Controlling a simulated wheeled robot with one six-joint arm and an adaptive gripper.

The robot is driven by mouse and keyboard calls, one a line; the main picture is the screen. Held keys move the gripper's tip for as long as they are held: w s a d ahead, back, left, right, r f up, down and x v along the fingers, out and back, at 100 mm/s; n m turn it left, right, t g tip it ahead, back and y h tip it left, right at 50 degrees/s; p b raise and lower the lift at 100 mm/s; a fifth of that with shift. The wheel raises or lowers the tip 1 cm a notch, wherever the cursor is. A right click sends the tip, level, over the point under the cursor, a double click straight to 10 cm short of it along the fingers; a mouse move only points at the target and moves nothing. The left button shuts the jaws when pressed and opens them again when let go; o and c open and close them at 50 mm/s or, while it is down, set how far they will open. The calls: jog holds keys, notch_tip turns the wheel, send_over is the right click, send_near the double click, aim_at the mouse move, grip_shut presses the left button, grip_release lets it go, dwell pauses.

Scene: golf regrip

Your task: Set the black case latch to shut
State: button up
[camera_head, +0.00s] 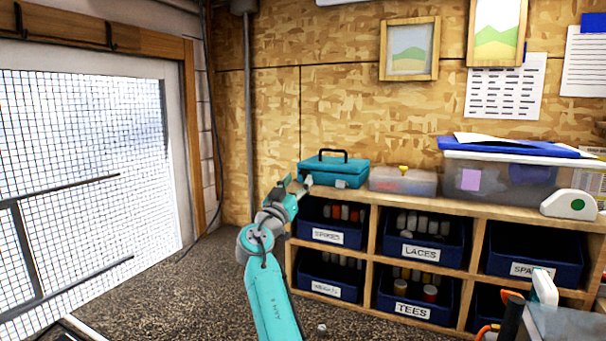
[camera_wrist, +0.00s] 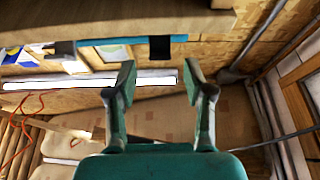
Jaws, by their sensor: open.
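A teal case (camera_head: 333,171) with a black handle on top sits on the left end of the wooden shelf unit. A small pale latch-like piece (camera_head: 341,184) shows on its front; its setting is too small to tell. My gripper (camera_head: 299,182) is at the case's front left corner; whether it touches is unclear. In the wrist view, my open, empty gripper (camera_wrist: 160,76) has its two fingers apart. Beyond the fingertips a dark square piece (camera_wrist: 159,48), perhaps the black latch, shows beside a thin teal strip (camera_wrist: 105,42).
A clear box (camera_head: 403,181) with a yellow knob stands right of the case. A larger blue-lidded bin (camera_head: 500,176) is farther right. Labelled blue bins fill the shelf unit (camera_head: 370,255) below. Open floor (camera_head: 190,290) lies to the left, beside a mesh-covered window or door.

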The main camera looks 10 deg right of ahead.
aim_at(302, 174)
jog(key=shift+x, duration=2.3)
grip_shut()
